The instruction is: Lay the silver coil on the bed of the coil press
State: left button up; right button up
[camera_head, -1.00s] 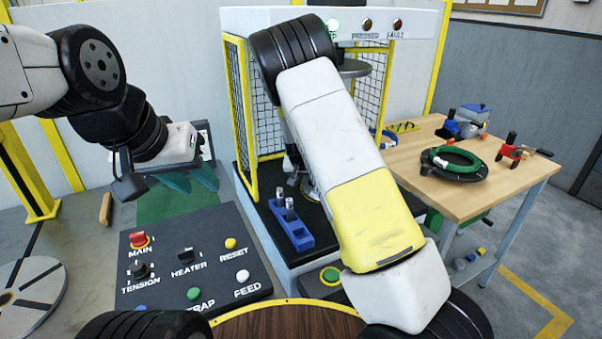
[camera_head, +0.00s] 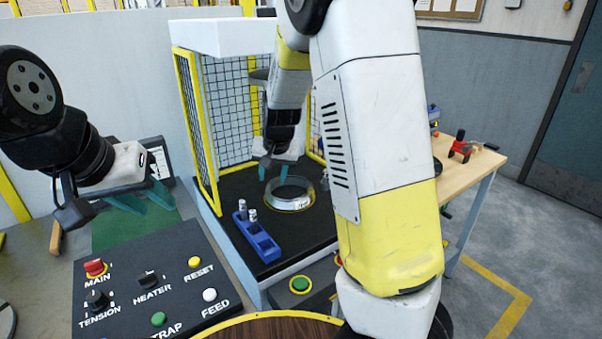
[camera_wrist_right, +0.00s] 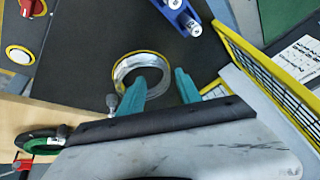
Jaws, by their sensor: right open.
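The silver coil (camera_head: 290,192) lies flat on the black bed (camera_head: 243,188) of the coil press, near the bed's right side. In the right wrist view the coil (camera_wrist_right: 127,68) is a silver ring with a yellow edge. My right gripper (camera_head: 272,168) is above the coil's far left part. In the wrist view my right gripper (camera_wrist_right: 163,82) is open, with one teal finger over the coil's opening and the other beside it over the bed. I cannot tell whether a finger touches the coil. My left gripper (camera_head: 143,199) is empty and open over the green mat, away from the coil.
A blue holder (camera_head: 256,240) with silver pegs stands on the bed left of the coil. Yellow-framed mesh guards (camera_head: 196,130) enclose the press. The control panel (camera_head: 150,295) is in front left. A wooden table (camera_head: 478,170) is at right, partly behind my right arm.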

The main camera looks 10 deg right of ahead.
jog(key=s+d+r+n, duration=0.1)
jog(key=s+r, duration=0.3)
jog(key=s, duration=0.5)
jog(key=s+d+r+n+y, duration=0.1)
jog(key=s+d+r, duration=0.2)
jog(key=s, duration=0.6)
jog(key=s+d+r+n+t, duration=0.1)
jog(key=s+d+r, duration=0.1)
jog(key=s+r, duration=0.5)
jog(key=s, duration=0.2)
jog(key=shift+s, duration=0.3)
